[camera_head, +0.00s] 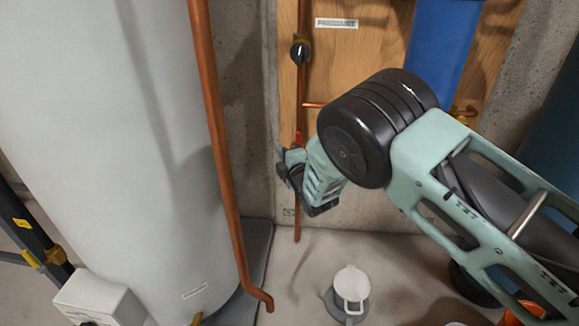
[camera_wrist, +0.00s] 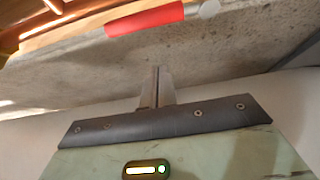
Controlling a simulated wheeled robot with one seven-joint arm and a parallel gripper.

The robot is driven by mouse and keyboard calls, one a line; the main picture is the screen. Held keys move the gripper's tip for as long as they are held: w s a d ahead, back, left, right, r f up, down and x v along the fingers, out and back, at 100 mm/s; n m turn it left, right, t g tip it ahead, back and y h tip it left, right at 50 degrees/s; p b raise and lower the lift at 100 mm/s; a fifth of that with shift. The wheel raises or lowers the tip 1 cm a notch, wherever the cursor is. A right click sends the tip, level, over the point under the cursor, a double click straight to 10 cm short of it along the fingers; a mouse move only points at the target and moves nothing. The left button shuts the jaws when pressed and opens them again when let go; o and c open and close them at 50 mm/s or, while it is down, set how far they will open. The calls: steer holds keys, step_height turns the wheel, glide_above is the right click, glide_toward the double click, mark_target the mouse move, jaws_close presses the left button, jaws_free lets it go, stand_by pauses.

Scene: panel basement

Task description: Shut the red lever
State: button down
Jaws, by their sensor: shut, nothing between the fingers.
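The red lever (camera_wrist: 145,19) lies near the top of the wrist view, slightly tilted across the picture, with a pale round end at its right. In the head view only a small red part (camera_head: 298,138) shows on the vertical copper pipe, just above my gripper (camera_head: 281,162). My gripper is shut and empty. In the wrist view its fingertips (camera_wrist: 157,72) are together and point towards the lever, with a visible gap below it. The wrist hides much of the lever and its valve in the head view.
A wooden panel (camera_head: 377,80) carries the copper pipe (camera_head: 303,85), a black knob (camera_head: 299,52) and a blue cylinder (camera_head: 442,45). A large pale tank (camera_head: 110,130) with a copper pipe stands left.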

steer(key=shift+w+d+b, duration=0.4)
steer(key=shift+w+d, duration=0.15)
steer(key=shift+d, duration=0.25)
steer(key=shift+w+d+b, duration=0.4)
steer(key=shift+w+d, duration=0.1)
steer(key=shift+d, duration=0.3)
steer(key=shift+f+b, duration=0.1)
steer(key=shift+b, duration=0.2)
steer(key=shift+d+m, duration=0.15)
steer(key=shift+m, duration=0.25)
